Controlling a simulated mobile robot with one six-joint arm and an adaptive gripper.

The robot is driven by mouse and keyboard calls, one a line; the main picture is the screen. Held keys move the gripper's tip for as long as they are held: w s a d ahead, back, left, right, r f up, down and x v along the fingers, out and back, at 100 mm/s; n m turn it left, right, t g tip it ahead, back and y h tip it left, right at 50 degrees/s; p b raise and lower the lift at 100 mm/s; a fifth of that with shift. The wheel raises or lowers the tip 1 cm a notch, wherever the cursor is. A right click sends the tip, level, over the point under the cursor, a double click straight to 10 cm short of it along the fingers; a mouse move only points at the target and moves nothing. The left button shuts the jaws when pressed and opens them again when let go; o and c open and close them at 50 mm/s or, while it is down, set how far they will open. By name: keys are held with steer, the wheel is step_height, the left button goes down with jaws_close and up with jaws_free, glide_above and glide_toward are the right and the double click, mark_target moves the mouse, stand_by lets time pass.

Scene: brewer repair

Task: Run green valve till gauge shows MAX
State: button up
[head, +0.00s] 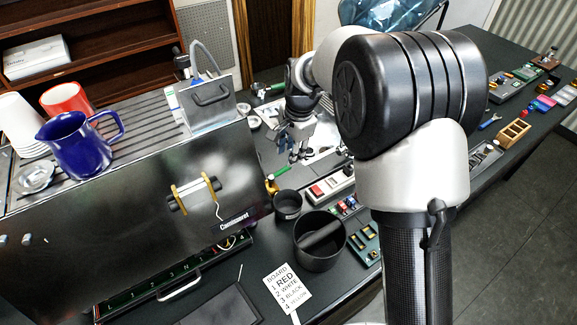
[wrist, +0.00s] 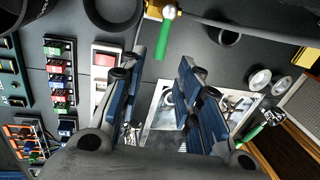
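The green valve handle (wrist: 161,45) shows in the wrist view as a short green lever hanging from a brass fitting (wrist: 168,12). In the head view the brass and green valve (head: 271,185) is beside the right end of the steel machine. My gripper (head: 297,155) hangs over the bench, to the right of the valve and apart from it. In the wrist view my gripper (wrist: 168,60) has its blue-padded fingers spread with nothing held between them. The green lever appears just beyond the fingertips. I cannot make out a gauge dial or its reading in either view.
A black pot (head: 320,262) and a smaller black cup (head: 287,204) stand near the valve. A red-switch box (head: 331,187) lies right of it. The steel machine (head: 130,225) blocks the left, with a blue pitcher (head: 80,146) on top. Small parts crowd the bench.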

mark_target(280, 172)
steer(key=f, duration=0.4)
steer(key=w+f+b, duration=0.1)
steer(key=f, duration=0.2)
steer(key=shift+a, duration=0.4)
steer(key=shift+c, duration=0.5)
jaws_close()
